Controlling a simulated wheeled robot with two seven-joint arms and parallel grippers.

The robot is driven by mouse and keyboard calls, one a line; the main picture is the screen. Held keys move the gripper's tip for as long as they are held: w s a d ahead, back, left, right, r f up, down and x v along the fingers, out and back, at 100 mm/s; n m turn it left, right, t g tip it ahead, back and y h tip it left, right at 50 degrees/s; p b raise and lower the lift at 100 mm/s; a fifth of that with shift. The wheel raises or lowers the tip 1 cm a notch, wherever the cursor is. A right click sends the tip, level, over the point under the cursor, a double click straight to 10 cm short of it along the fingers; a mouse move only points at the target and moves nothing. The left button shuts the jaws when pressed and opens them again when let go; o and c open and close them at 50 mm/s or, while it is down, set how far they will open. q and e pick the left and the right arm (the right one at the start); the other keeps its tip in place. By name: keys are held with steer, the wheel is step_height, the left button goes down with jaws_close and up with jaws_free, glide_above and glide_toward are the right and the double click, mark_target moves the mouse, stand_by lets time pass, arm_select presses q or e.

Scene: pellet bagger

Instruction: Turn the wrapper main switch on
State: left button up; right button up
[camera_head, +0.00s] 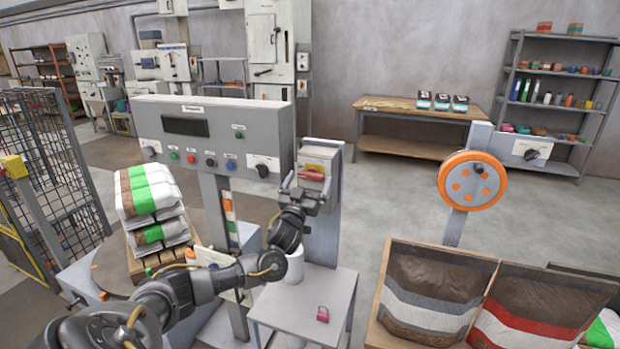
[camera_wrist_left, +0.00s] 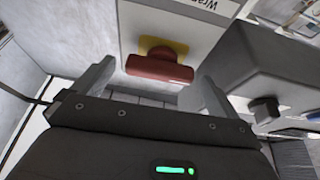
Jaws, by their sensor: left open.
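The wrapper main switch (camera_head: 312,173) is a red handle on a yellow plate, set on a grey box to the right of the control panel. In the left wrist view its red handle (camera_wrist_left: 160,68) lies crosswise, below a partly cut-off label beginning "Wrap". My left gripper (camera_head: 309,189) is right in front of the switch. In the left wrist view the open fingers (camera_wrist_left: 155,76) stand to either side of the handle with gaps, and nothing is held. My right gripper does not show.
The wrapper control panel (camera_head: 215,134) with buttons and a black knob is close on the left. A small table (camera_head: 285,308) below bears a white cylinder (camera_head: 294,266) and a pinkish-red padlock (camera_head: 323,314). An orange wheel (camera_head: 472,181) stands to the right, beyond open floor.

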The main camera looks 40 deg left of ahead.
arm_select(q)
steer(key=shift+w+a+r, duration=0.15)
steer(key=shift+w+r, duration=0.05)
steer(key=shift+w, duration=0.15)
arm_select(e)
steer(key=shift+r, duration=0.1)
arm_select(q)
steer(key=c, duration=1)
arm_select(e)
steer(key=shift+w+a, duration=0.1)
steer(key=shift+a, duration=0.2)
